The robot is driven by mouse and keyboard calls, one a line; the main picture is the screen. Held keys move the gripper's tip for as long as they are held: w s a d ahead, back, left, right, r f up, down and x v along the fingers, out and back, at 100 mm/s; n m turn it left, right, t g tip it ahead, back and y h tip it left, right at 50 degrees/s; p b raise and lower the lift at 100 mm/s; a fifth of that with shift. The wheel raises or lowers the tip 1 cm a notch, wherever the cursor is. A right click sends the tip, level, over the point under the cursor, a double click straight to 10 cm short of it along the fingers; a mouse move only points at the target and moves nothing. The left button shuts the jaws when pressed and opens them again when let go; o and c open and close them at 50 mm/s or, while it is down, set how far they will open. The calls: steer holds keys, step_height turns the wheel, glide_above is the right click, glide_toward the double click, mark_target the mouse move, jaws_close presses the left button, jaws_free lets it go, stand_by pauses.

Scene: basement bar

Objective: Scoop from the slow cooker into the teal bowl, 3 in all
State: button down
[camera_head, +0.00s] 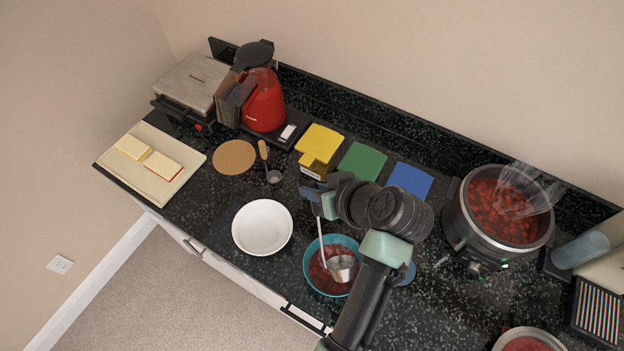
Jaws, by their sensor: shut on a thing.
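The slow cooker (453,229) stands at the right of the counter, open, full of red chunky food (495,210), with a wisp of steam above it. The teal bowl (307,270) sits near the front edge at the centre and holds some of the same red food. My gripper (314,195) is shut on the upper handle of a metal ladle (342,268). The ladle hangs down into the teal bowl, its cup low over or touching the food; I cannot tell which, nor how much the cup holds. My arm covers the counter right of the bowl.
A white bowl (262,228) stands just left of the teal bowl. Another red-filled container (528,343) is bottom right.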

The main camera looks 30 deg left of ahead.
steer(key=s+d+r+n+t+y+b, duration=0.2)
steer(key=s+d+r+t+y+b, duration=0.3)
steer(key=b, duration=1)
steer(key=shift+s+d+t+y, duration=0.3)
steer(key=shift+s+d+y, duration=0.7)
steer(key=shift+s+d, duration=0.95)
steer(key=shift+s+a, duration=0.15)
steer(key=shift+a, duration=0.05)
